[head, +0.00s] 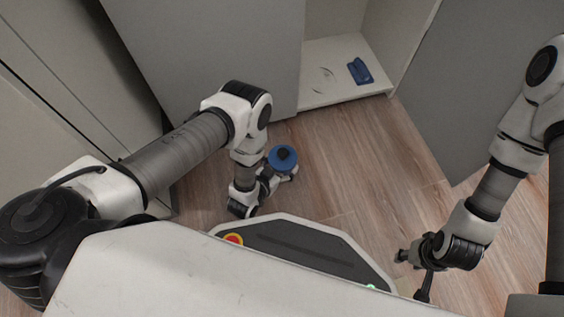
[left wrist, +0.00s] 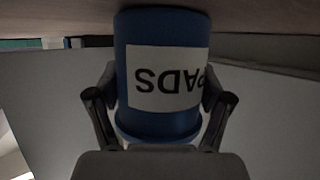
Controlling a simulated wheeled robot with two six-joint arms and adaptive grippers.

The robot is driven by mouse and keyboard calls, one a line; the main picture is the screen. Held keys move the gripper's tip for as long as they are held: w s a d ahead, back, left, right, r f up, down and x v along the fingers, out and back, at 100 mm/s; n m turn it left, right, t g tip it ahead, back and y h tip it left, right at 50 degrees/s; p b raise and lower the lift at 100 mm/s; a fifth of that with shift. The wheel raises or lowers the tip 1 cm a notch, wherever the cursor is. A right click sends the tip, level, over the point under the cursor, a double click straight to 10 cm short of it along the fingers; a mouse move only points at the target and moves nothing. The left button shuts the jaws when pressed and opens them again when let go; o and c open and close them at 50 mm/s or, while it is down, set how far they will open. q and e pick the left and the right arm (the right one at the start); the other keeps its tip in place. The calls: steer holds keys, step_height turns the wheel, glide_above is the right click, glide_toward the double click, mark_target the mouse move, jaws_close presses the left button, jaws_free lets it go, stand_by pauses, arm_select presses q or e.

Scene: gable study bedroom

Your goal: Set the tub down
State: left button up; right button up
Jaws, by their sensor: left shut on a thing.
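The tub (head: 283,158) is blue with a dark knob on top, seen from above in the head view. In the left wrist view the tub (left wrist: 160,122) has a white label reading PADS, upside down in the picture. My left gripper (head: 274,176) is shut on it, with one finger on each side (left wrist: 160,100). The tub's end is near the wooden floor at the top of the wrist view; I cannot tell whether it touches. My right gripper (head: 414,274) is empty at the lower right, its fingers apart.
An open cupboard with a white base board (head: 345,92) stands ahead. A blue object (head: 360,71) and a faint round outline (head: 322,80) show on that board. Grey door panels (head: 215,60) (head: 475,90) flank it. Wooden floor (head: 350,160) is clear between them.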

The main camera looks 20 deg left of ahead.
mark_target(282, 153)
arm_select(q)
steer(key=shift+a+f+b, duration=0.1)
steer(key=shift+f+b, duration=0.25)
steer(key=shift+f, duration=0.2)
steer(key=o, duration=1.6)
steer(key=shift+o, duration=0.2)
steer(key=shift+f, duration=0.1)
step_height(282, 153, up, 11)
steer(key=shift+r, duration=0.15)
